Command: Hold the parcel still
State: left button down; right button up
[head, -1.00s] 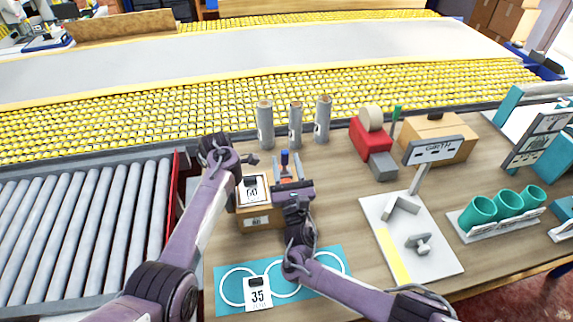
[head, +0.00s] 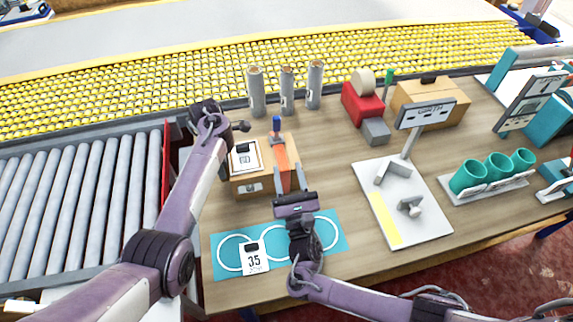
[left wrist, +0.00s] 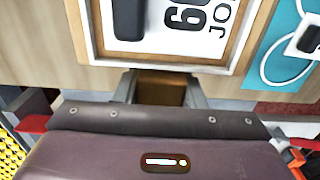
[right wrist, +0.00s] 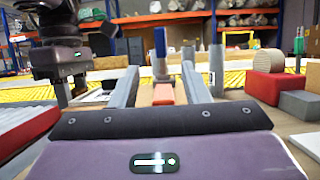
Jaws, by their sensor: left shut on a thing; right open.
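The card reads 60 in the left wrist view (left wrist: 180,20). An orange strip (head: 281,160) runs along the box top, with an upright blue-topped piece (head: 276,126) at its far end. My left gripper (head: 226,165) is shut on the parcel at its left side; its fingertips are partly hidden. My right gripper (head: 288,176) is open at the parcel's near right, its fingers either side of the orange strip's line in the right wrist view (right wrist: 166,90).
Grey cylinders (head: 287,90) stand behind. A red block (head: 360,103) and a white fixture board (head: 420,225) are to the right. A roller conveyor (head: 80,210) is on the left.

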jog(key=shift+c, duration=0.4)
jog(key=w+a+r+n+g+y, duration=0.7)
jog(key=w+r+n, duration=0.1)
jog(key=r+n, duration=0.25)
jog(key=w+a+r+n+g+y, duration=0.65)
jog(key=w+r+n, duration=0.25)
jog(key=r, duration=0.2)
jog(key=m+g+h, duration=0.1)
jog(key=g+h, duration=0.7)
jog(key=h, duration=0.4)
send_near(278, 117)
jog(key=x, duration=1.2)
jog(key=shift+f, duration=0.2)
